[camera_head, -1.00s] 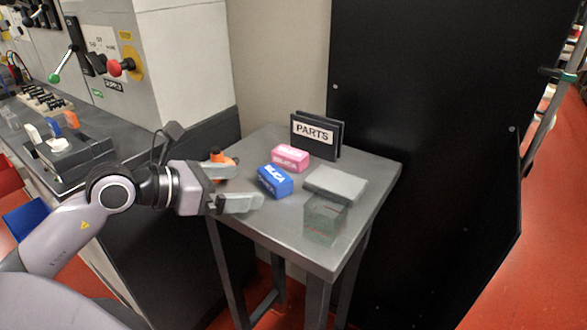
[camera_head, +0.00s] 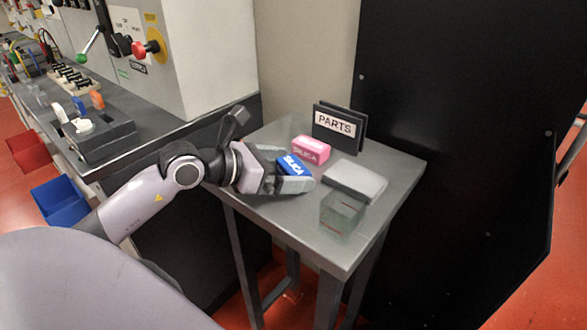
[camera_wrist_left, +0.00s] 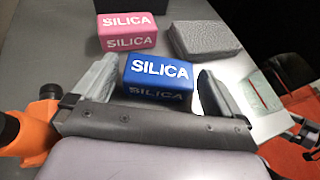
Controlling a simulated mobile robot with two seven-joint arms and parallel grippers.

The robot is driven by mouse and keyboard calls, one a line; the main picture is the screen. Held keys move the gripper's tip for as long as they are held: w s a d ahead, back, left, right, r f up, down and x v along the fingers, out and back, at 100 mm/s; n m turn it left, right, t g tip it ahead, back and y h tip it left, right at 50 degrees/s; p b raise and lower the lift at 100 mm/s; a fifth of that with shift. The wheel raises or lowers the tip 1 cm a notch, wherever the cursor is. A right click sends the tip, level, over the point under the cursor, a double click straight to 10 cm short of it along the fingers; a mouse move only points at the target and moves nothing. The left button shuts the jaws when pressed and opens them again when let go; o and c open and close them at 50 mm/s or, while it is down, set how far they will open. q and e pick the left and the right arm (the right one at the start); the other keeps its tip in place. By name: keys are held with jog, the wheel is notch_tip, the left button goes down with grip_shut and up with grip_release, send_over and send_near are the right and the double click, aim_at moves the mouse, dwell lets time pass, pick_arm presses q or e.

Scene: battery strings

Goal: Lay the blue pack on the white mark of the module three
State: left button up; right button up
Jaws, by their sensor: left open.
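The blue pack (camera_head: 292,164), lettered SILICA, lies on the small grey side table (camera_head: 378,198). My left gripper (camera_head: 287,177) is open around it. In the left wrist view the blue pack (camera_wrist_left: 157,80) sits between the two spread fingers of the gripper (camera_wrist_left: 155,84), with a gap on the right side; on the left I cannot tell if it touches. Module three and its white mark cannot be made out. My right gripper is not in view.
A pink SILICA pack (camera_head: 311,150), a grey pad (camera_head: 355,180), a clear box (camera_head: 341,214) and a PARTS holder (camera_head: 338,127) share the side table. A workbench (camera_head: 150,146) with a dark fixture (camera_head: 100,139) stands left. A black panel (camera_head: 460,120) stands behind right.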

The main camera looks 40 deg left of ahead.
pick_arm(q)
jog(key=shift+x, duration=0.95)
jog(key=c, duration=1)
